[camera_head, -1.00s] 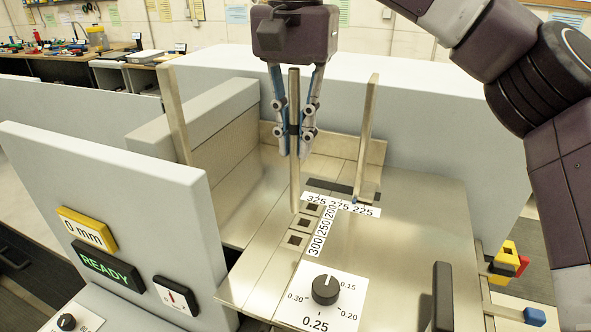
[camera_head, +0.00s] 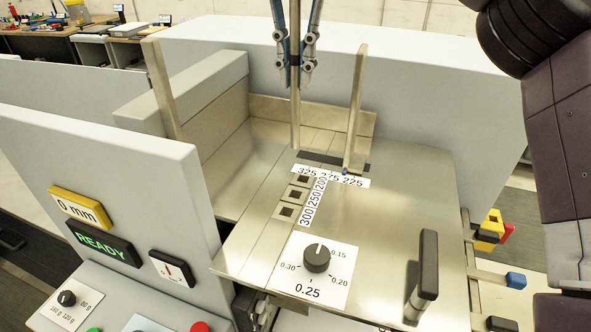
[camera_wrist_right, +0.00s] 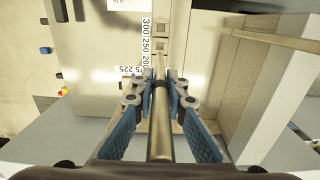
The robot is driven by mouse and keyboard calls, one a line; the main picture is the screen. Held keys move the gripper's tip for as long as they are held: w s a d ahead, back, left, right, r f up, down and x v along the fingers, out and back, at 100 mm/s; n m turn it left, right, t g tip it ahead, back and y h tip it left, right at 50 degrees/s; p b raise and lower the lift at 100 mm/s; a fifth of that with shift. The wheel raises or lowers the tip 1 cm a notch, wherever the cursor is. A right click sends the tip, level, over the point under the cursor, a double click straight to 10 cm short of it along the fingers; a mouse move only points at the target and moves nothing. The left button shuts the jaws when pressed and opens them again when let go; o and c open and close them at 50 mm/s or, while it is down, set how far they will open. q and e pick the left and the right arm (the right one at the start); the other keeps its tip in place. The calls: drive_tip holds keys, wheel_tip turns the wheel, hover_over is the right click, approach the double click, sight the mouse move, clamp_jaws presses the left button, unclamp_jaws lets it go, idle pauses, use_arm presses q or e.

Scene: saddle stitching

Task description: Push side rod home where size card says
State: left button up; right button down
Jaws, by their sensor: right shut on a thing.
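My right gripper (camera_head: 295,80) is shut on a metal side rod (camera_head: 295,122) with a dark band, held upright. Its lower end appears above the plate, behind the square holes (camera_head: 298,193); the exact gap is hard to tell. The holes lie in a line beside the labels 300, 250 and 200 (camera_head: 313,202). Another label row reads 325, 275, 225 (camera_head: 330,176). The right wrist view shows the rod (camera_wrist_right: 160,120) between the blue fingers. No size card is identifiable. My left gripper is not in view.
A second upright rod (camera_head: 357,110) stands right of the held one, a tilted bar (camera_head: 164,90) to the left. A panel (camera_head: 110,190) at left shows 0 mm and READY. A dial (camera_head: 317,258) and a black handle (camera_head: 428,265) stand on the front plate.

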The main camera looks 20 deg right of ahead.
sight(296, 148)
wheel_tip(296, 148, down, 10)
drive_tip(key=shift+d+r+p, duration=0.1)
drive_tip(key=shift+r+p, duration=0.05)
drive_tip(key=shift+p, duration=0.5)
wheel_tip(296, 148, down, 5)
drive_tip(key=shift+r+p, duration=0.1)
drive_tip(key=shift+p, duration=0.5)
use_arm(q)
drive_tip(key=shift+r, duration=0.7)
use_arm(e)
drive_tip(key=shift+f, duration=0.35)
drive_tip(key=shift+f, duration=0.1)
drive_tip(key=c, duration=1.9)
unclamp_jaws()
drive_tip(key=shift+c, duration=0.2)
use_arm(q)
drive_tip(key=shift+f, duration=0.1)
